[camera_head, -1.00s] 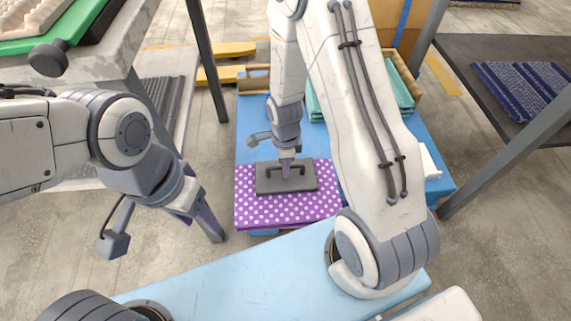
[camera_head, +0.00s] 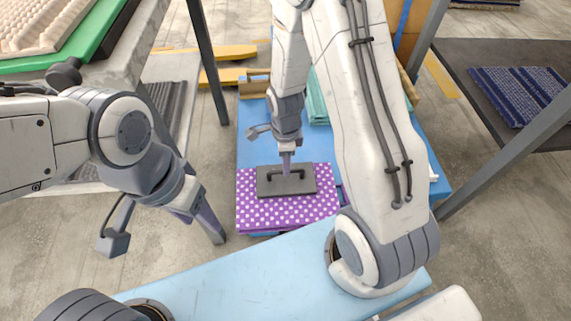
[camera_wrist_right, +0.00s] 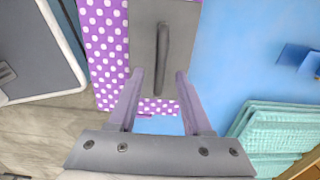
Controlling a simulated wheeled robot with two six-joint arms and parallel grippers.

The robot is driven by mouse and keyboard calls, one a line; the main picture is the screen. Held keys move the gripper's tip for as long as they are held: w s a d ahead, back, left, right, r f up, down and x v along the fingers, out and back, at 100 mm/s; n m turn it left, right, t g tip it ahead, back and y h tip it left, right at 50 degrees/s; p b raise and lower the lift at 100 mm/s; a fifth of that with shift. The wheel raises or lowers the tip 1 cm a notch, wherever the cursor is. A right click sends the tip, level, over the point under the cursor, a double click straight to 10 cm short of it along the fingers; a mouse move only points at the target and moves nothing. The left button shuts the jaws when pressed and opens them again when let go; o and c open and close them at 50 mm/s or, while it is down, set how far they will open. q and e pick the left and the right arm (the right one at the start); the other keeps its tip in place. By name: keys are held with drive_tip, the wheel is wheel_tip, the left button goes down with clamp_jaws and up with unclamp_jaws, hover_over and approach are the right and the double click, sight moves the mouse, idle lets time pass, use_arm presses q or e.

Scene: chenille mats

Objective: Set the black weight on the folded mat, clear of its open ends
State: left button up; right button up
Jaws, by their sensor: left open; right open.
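The black weight (camera_head: 308,186), a flat dark plate with a bar handle, lies on the purple folded mat (camera_head: 262,216) with white dots. It also shows in the right wrist view (camera_wrist_right: 147,62), lying on the mat (camera_wrist_right: 104,45) near the mat's edge. My right gripper (camera_head: 286,170) is above the weight in the head view. In the right wrist view its fingers (camera_wrist_right: 160,75) are spread apart on either side of the handle's line, apart from the handle. My left gripper (camera_head: 213,232) hangs empty at the left, away from the mat, over the floor.
The mat lies on a blue table (camera_head: 252,128). Teal folded cloths (camera_wrist_right: 270,130) lie on the table near the weight. A dark shelf with a blue mat (camera_head: 515,90) stands at the right. A grey table with a green tray (camera_head: 108,30) is at the left.

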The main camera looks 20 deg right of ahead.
drive_tip(key=s+a+r+n+p, duration=0.1)
drive_tip(key=s+a+r+n, duration=0.25)
drive_tip(key=r+n, duration=0.45)
drive_tip(key=s+a+r+n+p, duration=0.25)
drive_tip(key=a+r+n, duration=0.25)
drive_tip(key=r, duration=0.4)
drive_tip(key=s+a+r+n, duration=0.2)
drive_tip(key=s+r+n, duration=0.1)
drive_tip(key=s+n, duration=0.3)
drive_tip(key=s+a+r+n+y, duration=0.1)
drive_tip(key=s+r+n, duration=0.3)
drive_tip(key=n, duration=0.5)
drive_tip(key=shift+s+a+n+b, duration=0.3)
drive_tip(key=shift+s+a+b, duration=0.15)
drive_tip(key=shift+s, duration=0.65)
drive_tip(key=shift+r, duration=0.15)
